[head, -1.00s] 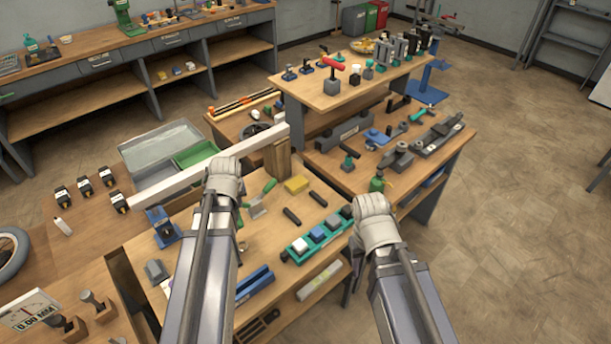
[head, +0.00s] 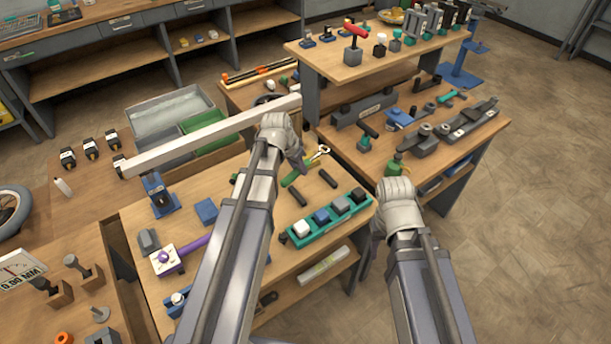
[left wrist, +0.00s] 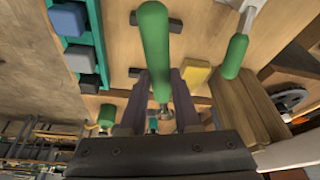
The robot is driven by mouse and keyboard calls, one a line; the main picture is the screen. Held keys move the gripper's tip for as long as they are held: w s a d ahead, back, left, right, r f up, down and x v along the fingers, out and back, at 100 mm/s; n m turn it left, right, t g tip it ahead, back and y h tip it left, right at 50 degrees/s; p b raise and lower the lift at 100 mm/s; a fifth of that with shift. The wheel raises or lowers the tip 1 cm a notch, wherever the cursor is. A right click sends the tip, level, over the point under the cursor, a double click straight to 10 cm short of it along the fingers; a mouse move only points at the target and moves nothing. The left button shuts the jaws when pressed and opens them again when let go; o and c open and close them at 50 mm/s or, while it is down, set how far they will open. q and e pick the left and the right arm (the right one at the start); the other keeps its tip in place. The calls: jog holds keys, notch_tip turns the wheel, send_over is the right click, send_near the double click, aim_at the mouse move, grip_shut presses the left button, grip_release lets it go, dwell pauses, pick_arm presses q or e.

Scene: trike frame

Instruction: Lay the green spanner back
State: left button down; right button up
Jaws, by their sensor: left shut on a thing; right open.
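The green spanner shows a green handle and a pale metal open jaw in the head view (head: 299,174). My left gripper (head: 301,163) is shut on it and holds it above the bench. In the left wrist view the green handle (left wrist: 154,45) points away from my left fingers (left wrist: 161,103), with metal between them. My right gripper (head: 394,188) is open beside the right end of the green rack, its fingertips largely hidden behind its own wrist. In the left wrist view, a second green-handled tool (left wrist: 235,55) with a metal head lies on the bench.
A green rack (head: 317,239) of coloured blocks stands along the bench's near edge. Two black bars (head: 328,178) and a yellow block (left wrist: 196,76) lie close by. A long pale beam (head: 205,137) runs behind my left gripper. A raised shelf (head: 345,72) stands behind.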

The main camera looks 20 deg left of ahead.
pick_arm(q)
jog(key=shift+w+d+f+m+h, duration=0.15)
jog(key=shift+w+d+f+m, duration=0.15)
jog(key=shift+d+m, duration=0.2)
jog(key=shift+w+d+f+m+h, duration=0.15)
jog(key=shift+w+d+f+m, duration=0.1)
jog(key=shift+d+m, duration=0.25)
jog(key=shift+s+a, duration=0.1)
notch_tip(320, 180, down, 7)
jog(key=b, duration=0.7)
jog(key=shift+f+b, duration=0.15)
jog(key=shift+b, duration=0.25)
jog(key=shift+f, duration=0.15)
jog(key=c, duration=0.5)
grip_release()
jog(key=shift+c, duration=0.2)
